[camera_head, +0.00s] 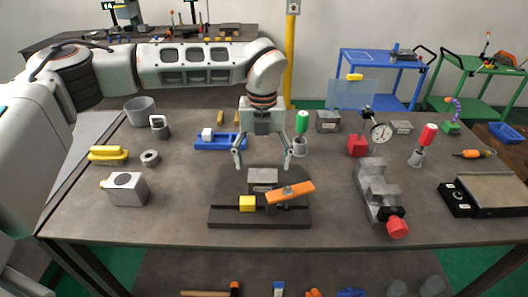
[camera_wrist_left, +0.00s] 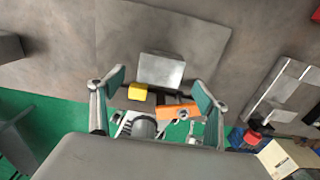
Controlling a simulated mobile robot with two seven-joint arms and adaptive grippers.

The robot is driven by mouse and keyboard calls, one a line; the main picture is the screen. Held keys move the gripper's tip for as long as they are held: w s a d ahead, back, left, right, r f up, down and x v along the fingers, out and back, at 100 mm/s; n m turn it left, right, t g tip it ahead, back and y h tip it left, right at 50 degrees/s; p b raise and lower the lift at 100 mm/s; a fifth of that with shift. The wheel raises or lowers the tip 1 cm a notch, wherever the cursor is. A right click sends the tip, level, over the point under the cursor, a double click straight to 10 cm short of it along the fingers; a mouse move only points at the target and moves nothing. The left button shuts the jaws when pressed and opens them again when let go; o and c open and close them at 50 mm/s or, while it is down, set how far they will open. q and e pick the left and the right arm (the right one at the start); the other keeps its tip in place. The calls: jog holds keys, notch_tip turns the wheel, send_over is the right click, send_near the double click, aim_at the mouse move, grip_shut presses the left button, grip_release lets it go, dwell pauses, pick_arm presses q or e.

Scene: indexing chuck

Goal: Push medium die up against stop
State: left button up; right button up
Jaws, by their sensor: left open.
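A grey block with a marked front face (camera_head: 263,180), which looks like the medium die, sits on a dark fixture plate (camera_head: 225,213). It also shows in the left wrist view (camera_wrist_left: 160,70). A yellow block (camera_head: 247,204) sits at its front left, and an orange bar (camera_head: 291,193) lies slantwise at its front right. I cannot tell which part is the stop. My left gripper (camera_head: 262,166) is open and points down above the grey block, its fingers spread to either side. In the left wrist view the fingers (camera_wrist_left: 161,92) are apart with nothing gripped. My right gripper is out of view.
Bare table lies between box and fixture.

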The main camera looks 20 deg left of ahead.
aim_at(263, 180)
pick_arm(q)
jog(key=shift+f+p, duration=0.3)
jog(key=shift+f, duration=2.5)
jog(key=c, duration=2)
jog(key=shift+c, duration=0.2)
jog(key=shift+s+d, duration=0.1)
jog(key=shift+s, duration=0.15)
jog(key=shift+s+d, duration=0.2)
jog(key=shift+s, duration=0.45)
jog(key=shift+s+d, duration=0.15)
jog(key=shift+s, duration=0.4)
